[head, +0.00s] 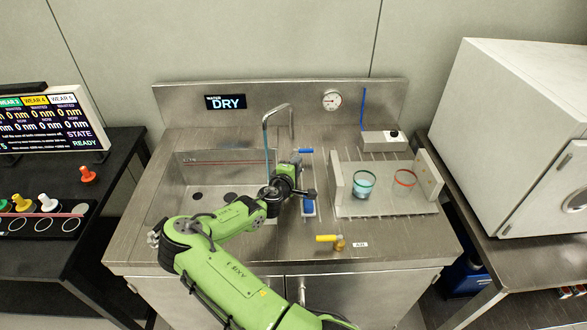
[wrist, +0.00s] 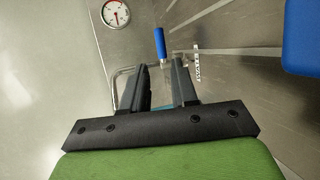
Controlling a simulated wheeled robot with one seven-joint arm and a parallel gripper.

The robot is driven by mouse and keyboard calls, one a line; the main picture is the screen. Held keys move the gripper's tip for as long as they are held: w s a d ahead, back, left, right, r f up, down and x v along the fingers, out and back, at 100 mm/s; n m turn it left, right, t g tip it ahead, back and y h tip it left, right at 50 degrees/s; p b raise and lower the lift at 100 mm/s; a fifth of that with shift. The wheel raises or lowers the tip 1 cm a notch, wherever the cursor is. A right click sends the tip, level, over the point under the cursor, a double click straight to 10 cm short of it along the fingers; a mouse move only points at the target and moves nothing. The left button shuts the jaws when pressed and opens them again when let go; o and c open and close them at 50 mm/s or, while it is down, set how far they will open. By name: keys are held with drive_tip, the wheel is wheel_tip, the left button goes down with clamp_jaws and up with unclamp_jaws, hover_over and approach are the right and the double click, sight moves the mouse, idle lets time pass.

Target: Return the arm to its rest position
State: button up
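My green arm reaches up from the bottom of the head view and bends over the front of the steel sink bench (head: 380,258). Its wrist is over the right edge of the sink basin (head: 185,185), close to the blue-handled valve (head: 304,151). In the wrist view my gripper (wrist: 162,66) has its two dark fingers apart, with no object clearly held between them. The blue valve handle (wrist: 158,43) shows just beyond the fingertips. In the head view the fingers are hard to make out against the wrist.
A bent faucet (head: 277,112) rises behind the wrist. A stand (head: 337,185) with a teal-banded beaker (head: 363,184) and a red-rimmed beaker (head: 404,181) is to the right. A yellow-handled valve (head: 327,238) is at the front. A white cabinet (head: 510,120) stands far right.

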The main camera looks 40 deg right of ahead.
drive_tip(key=v, duration=0.3)
drive_tip(key=shift+d, duration=0.1)
idle(0.3)
